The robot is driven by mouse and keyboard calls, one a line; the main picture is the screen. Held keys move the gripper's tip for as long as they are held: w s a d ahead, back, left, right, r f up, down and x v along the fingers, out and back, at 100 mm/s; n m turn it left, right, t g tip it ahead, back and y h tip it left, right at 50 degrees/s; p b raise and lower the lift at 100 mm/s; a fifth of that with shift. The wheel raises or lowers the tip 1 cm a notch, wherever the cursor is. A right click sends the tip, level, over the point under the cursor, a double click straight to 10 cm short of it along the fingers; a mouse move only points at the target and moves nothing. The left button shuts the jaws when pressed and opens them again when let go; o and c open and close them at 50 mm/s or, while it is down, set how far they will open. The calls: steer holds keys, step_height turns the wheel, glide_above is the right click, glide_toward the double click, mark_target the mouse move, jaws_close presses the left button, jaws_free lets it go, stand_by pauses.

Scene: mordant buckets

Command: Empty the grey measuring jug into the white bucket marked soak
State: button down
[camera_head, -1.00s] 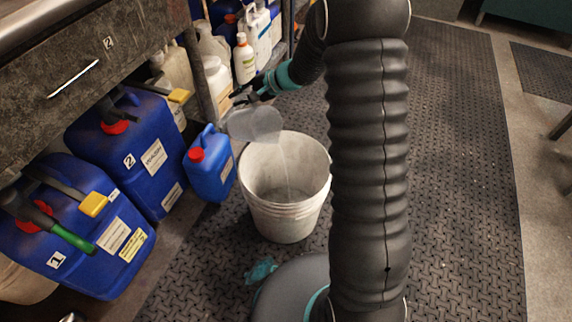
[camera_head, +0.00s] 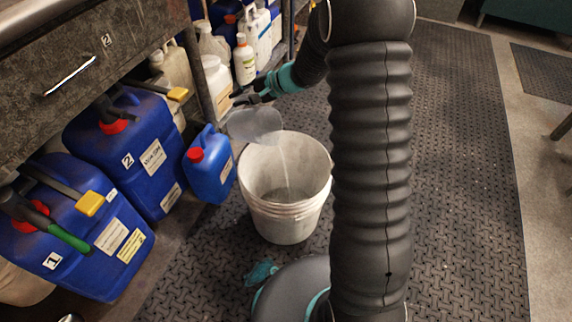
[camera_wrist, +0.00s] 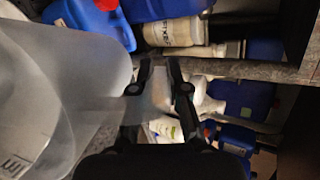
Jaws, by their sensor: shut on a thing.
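The grey measuring jug (camera_head: 254,124) is translucent and tilted over the white bucket (camera_head: 286,222) in the head view. A thin pale stream (camera_head: 284,165) runs from its lip into the bucket. The bucket stands upright on the floor mat; I see no soak marking on its visible side. How much liquid is left in the jug I cannot tell.
A small blue canister (camera_head: 209,172) with a red cap stands just left of the bucket. Large blue drums marked 1 (camera_head: 75,235) and 2 (camera_head: 145,160) line the left under the bench (camera_head: 60,60). Bottles crowd the shelf behind. The ribbed mat (camera_head: 460,180) is clear to the right.

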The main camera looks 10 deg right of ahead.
mark_target(249, 119)
steer(key=shift+s+d+f+t+y+b, duration=0.2)
steer(key=shift+s+t+y+b, duration=0.1)
steer(key=shift+b, duration=0.85)
stand_by(0.6)
steer(key=shift+s+d+r+b, duration=0.15)
steer(key=shift+s+d+b, duration=0.15)
steer(key=shift+b, duration=1.35)
steer(key=shift+s+d+r+n+t+y+b, duration=0.1)
steer(key=shift+s+d+n+t+y+b, duration=0.25)
steer(key=shift+y+b, duration=0.35)
stand_by(1.2)
steer(key=shift+s+d+n+t+y, duration=0.15)
steer(key=shift+s+d+t+y, duration=0.15)
steer(key=shift+s+d, duration=0.35)
steer(key=shift+s+d+n+t+y, duration=0.1)
steer(key=shift+s+d+t+y, duration=0.2)
steer(key=shift+s, duration=0.55)
stand_by(1.2)
